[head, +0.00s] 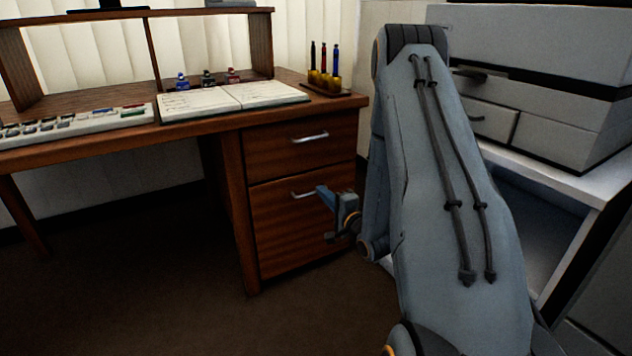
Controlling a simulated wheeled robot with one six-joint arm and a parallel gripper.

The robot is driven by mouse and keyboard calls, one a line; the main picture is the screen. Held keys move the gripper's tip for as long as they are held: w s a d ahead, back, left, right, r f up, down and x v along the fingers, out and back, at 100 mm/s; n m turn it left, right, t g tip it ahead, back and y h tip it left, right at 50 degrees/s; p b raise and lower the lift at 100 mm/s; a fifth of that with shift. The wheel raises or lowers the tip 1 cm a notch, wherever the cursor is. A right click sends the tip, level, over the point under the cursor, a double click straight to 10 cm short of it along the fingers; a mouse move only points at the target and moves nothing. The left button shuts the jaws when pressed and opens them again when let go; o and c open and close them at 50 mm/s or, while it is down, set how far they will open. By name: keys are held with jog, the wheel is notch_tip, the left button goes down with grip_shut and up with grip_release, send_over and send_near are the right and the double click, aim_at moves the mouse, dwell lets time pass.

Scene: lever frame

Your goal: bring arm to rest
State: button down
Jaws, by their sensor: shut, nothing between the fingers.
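My gripper (323,192) is at the end of my grey-blue arm, in front of the wooden desk's lower drawer. Its fingers are shut with nothing between them. The tips point left and appear close to the right end of the lower drawer handle (303,194). I cannot tell whether they touch it. My arm fills the right middle of the view, bent down from a high elbow. The lower drawer (290,235) and the upper drawer (285,150) look closed. The arm hides part of the space between the desk and the right-hand unit.
The desk top holds a keyboard (75,124), an open book (235,97), small ink bottles (207,79) and a pen holder (326,88). A grey office machine (545,85) stands on a white shelf (560,177) to the right. Dark floor (150,290) lies clear at front left.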

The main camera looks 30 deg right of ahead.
jog(key=s+a+r+n+g, duration=0.2)
jog(key=a+n+g, duration=0.15)
jog(key=a, duration=0.65)
jog(key=s+a+r+n+g+y, duration=0.1)
jog(key=s+a+n+g, duration=0.3)
jog(key=a, duration=0.5)
jog(key=s+a+r+n+g, duration=0.1)
jog(key=a+r+n+g, duration=0.1)
jog(key=a+n, duration=0.6)
jog(key=s+a+r+n+g, duration=0.25)
jog(key=s+a, duration=0.25)
jog(key=s, duration=0.5)
jog(key=s+a+r+n+g, duration=0.2)
jog(key=s+a+n+g, duration=0.15)
jog(key=s, duration=0.65)
jog(key=s+a+r+n+g, duration=0.2)
jog(key=s+a, duration=0.4)
jog(key=s, duration=0.4)
jog(key=s+d+r+m+p, duration=0.2)
jog(key=d+r+m+p, duration=0.1)
jog(key=d+r+p, duration=0.7)
jog(key=s+d+r+m+h+p, duration=0.1)
jog(key=d+r+m+p, duration=0.2)
jog(key=d+r+p, duration=0.8)
notch_tip(320, 180, up, 6)
jog(key=p, duration=1.1)
jog(key=shift+s+h, duration=0.3)
jog(key=shift+s, duration=0.1)
